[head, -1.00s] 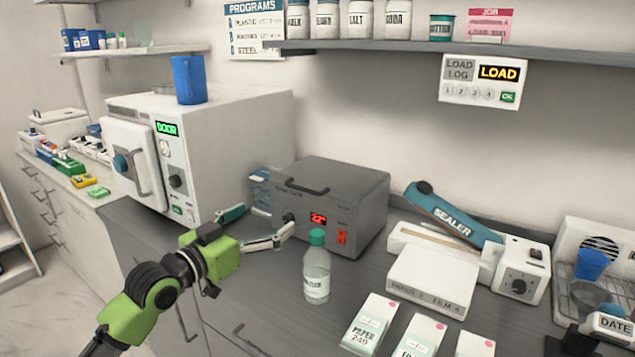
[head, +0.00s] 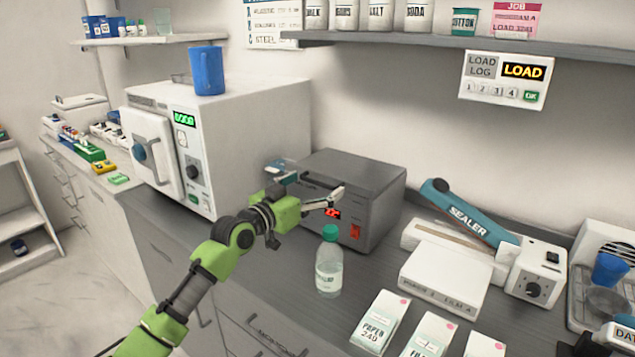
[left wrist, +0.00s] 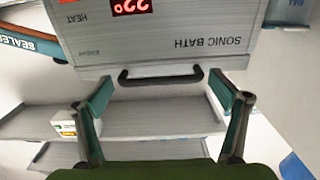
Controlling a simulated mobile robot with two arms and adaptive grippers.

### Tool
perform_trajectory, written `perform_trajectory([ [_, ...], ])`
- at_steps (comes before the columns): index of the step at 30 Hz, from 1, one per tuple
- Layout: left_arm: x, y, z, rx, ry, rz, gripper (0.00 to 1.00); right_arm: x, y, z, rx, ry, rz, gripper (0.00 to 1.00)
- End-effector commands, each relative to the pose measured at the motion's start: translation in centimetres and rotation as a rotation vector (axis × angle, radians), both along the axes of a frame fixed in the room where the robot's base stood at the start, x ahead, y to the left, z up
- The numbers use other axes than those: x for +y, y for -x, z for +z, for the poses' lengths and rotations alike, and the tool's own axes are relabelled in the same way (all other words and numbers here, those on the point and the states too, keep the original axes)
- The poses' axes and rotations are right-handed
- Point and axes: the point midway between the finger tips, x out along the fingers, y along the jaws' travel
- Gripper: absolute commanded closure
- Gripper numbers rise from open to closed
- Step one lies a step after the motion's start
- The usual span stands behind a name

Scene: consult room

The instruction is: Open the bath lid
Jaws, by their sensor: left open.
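The sonic bath (head: 375,205) is a dark grey box with a red display and a red switch on its front. Its lid (head: 362,167) is flat on top and looks closed. In the left wrist view the bath shows upside down, with its dark lid handle (left wrist: 160,75) between my fingers. My left gripper (head: 316,190) is open in front of the bath's upper front edge, one finger across its front. In the left wrist view the gripper (left wrist: 160,88) has its fingers either side of the handle, empty. My right gripper is not in view.
A clear bottle with a green cap (head: 329,262) stands just in front of the bath, close to my left arm. A white machine (head: 245,125) with a blue jug (head: 206,70) on top stands left. A sealer (head: 465,215) and paper packs (head: 378,318) lie right.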

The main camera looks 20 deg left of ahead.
Motion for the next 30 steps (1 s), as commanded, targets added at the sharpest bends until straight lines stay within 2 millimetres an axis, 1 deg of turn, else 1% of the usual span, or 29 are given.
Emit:
perform_trajectory([
  [1, -0.2, -0.4, 0.0, 0.001, 0.002, -0.001, 0.10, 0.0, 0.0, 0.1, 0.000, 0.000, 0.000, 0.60],
  [5, -0.5, -1.0, 0.0, 0.000, 0.001, -0.001, 0.10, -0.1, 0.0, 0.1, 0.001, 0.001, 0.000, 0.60],
  [14, -0.5, -1.2, 0.0, 0.000, 0.000, -0.001, 0.10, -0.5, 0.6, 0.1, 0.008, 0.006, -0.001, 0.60],
  [15, -0.5, -1.2, 0.0, 0.000, 0.000, -0.001, 0.16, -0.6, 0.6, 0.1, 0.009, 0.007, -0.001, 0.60],
  [17, -0.5, -1.2, 0.0, 0.000, 0.000, -0.001, 0.31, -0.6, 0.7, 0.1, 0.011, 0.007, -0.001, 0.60],
  [18, -0.5, -1.2, 0.0, 0.000, 0.000, -0.001, 0.42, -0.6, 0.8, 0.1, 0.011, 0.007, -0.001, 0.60],
  [19, -0.5, -1.2, 0.0, 0.000, 0.000, -0.001, 0.49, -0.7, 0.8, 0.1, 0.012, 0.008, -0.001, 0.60],
  [20, -0.5, -1.2, 0.0, 0.000, 0.001, -0.001, 0.55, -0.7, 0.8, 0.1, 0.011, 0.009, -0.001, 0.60],
  [26, -0.6, -1.2, 0.3, 0.006, -0.001, -0.002, 0.55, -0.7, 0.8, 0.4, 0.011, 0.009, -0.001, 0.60],
  [30, -0.6, -1.2, 1.1, 0.025, -0.008, -0.002, 0.55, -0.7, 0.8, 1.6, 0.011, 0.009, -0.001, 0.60],
])
